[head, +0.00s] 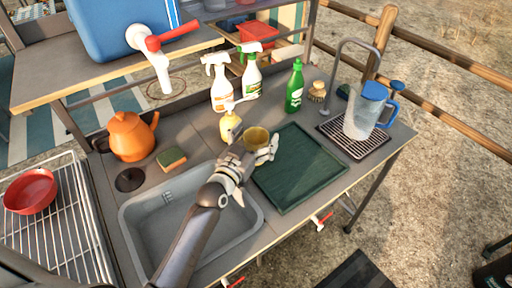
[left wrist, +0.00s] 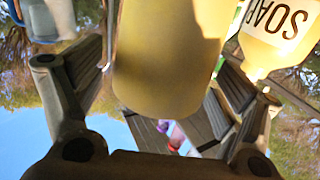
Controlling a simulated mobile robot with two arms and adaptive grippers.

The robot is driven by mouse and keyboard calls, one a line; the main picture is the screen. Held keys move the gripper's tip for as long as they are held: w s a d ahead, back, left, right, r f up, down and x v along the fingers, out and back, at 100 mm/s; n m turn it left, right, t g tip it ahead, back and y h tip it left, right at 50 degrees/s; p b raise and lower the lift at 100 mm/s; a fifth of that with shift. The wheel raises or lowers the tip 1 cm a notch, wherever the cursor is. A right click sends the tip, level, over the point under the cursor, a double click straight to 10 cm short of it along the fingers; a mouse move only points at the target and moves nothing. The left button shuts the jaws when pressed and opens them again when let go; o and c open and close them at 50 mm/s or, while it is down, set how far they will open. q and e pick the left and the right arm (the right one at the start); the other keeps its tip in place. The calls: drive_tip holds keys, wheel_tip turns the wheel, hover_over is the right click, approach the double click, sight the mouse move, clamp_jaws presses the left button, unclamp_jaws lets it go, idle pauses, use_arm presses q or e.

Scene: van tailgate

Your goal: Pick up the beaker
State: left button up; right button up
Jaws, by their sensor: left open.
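The yellow beaker (head: 257,137) stands on the grey counter behind the sink and beside the green mat in the head view. My left gripper (head: 254,151) reaches over the sink to it, with its fingers open on either side of the beaker. In the left wrist view the beaker (left wrist: 168,55) fills the upper middle, between the spread fingers (left wrist: 160,85). I cannot tell whether a finger touches it. My right gripper is not in view.
A yellow soap bottle (head: 230,127) stands close to the beaker; its SOAP label (left wrist: 275,18) shows in the left wrist view. Two spray bottles (head: 219,87) and a green bottle (head: 294,88) stand behind. The green mat (head: 300,172) is empty. A blue-lidded pitcher (head: 364,115) is at right.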

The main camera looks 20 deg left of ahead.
use_arm(q)
drive_tip(key=shift+c, duration=0.2)
drive_tip(key=c, duration=1.1)
drive_tip(key=shift+r, duration=0.1)
